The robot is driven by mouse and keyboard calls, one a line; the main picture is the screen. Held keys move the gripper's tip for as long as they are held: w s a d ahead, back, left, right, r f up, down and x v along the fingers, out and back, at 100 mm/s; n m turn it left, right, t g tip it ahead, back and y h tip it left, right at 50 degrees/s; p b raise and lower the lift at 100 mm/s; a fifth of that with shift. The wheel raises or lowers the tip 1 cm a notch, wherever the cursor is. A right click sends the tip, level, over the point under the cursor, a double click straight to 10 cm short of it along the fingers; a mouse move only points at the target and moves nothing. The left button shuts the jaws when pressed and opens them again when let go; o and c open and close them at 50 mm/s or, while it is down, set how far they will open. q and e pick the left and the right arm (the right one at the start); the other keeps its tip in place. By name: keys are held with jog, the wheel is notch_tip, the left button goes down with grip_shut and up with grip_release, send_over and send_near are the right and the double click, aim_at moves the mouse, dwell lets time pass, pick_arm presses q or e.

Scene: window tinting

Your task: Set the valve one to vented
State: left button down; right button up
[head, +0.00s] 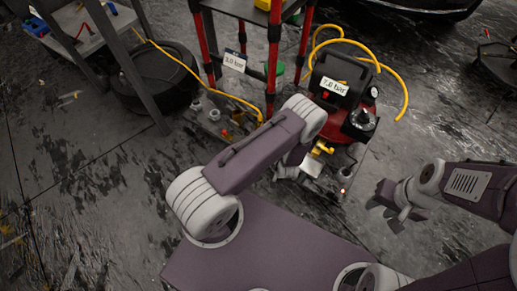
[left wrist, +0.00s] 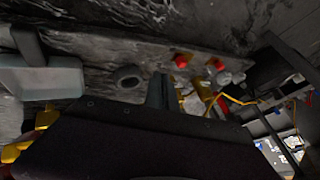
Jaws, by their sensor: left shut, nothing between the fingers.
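In the head view, a valve panel (head: 222,122) with red and yellow fittings lies on the floor left of the compressor (head: 338,80). More yellow fittings (head: 322,147) show beside my left forearm. I cannot tell which fitting is valve one or how it is set. The left wrist view shows red knobs (left wrist: 181,60) and a yellow fitting (left wrist: 207,90) on a grey plate beyond the fingers. My left gripper (left wrist: 160,90) is shut and empty, apart from the knobs; my arm largely hides it in the head view. My right gripper (head: 385,207) is open and empty at the right.
A red-legged stand (head: 273,55) carries a "3.0 bar" sign (head: 234,61). The compressor bears a "7.0 bar" sign (head: 335,86). Yellow hoses (head: 399,85) curve over the floor. A tyre (head: 155,80) lies at the left.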

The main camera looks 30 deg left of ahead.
pick_arm(q)
jog(key=b+x, duration=0.7)
jog(key=x, duration=0.3)
jog(key=shift+f, duration=0.4)
jog(key=a, duration=0.1)
jog(key=a+b, duration=0.1)
jog(key=shift+w+a+r, duration=0.15)
jog(key=shift+a+r, duration=0.05)
jog(key=shift+a, duration=0.2)
jog(key=shift+a+r+b, duration=0.2)
jog(key=shift+a+b, duration=0.2)
jog(key=shift+a, duration=0.2)
jog(key=shift+w+a+p, duration=0.2)
jog(key=shift+a+p, duration=0.15)
jog(key=shift+a, duration=1.5)
